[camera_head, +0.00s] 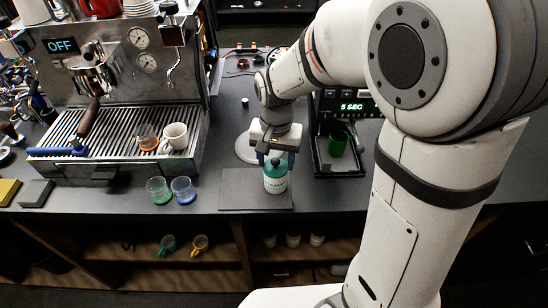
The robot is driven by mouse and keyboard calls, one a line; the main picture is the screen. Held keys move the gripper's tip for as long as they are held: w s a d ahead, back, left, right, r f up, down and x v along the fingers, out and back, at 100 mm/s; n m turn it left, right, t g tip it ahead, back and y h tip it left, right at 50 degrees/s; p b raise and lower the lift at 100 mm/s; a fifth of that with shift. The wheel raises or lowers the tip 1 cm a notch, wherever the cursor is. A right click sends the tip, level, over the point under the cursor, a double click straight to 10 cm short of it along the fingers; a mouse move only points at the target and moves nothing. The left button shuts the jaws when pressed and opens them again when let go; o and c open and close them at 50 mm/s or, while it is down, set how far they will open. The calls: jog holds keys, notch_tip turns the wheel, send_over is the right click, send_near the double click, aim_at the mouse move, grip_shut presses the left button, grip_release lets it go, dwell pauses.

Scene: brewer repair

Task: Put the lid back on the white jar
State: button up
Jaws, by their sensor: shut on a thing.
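The white jar (275,185) with a teal label stands upright at the right part of a dark mat on the counter. My gripper (276,159) points down right above the jar, with one finger on each side of its top. It is shut on a small teal piece, which looks like the lid (275,164). The lid is at the jar's mouth; whether it is seated or just above the rim is too small to tell. My gripper hides part of the jar's top.
An espresso machine (185,118) with cups on its tray stands left. Two glasses (158,187) stand in front of it. A grinder (322,168) with a green cup (338,143) is close at right. A white round object (244,150) lies behind the dark mat (236,188).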

jog(key=o, duration=1)
jog(key=shift+o, duration=0.8)
jog(key=o, duration=0.3)
jog(key=shift+r, duration=0.15)
jog(key=shift+r+p, duration=2.6)
jog(key=shift+r, duration=0.8)
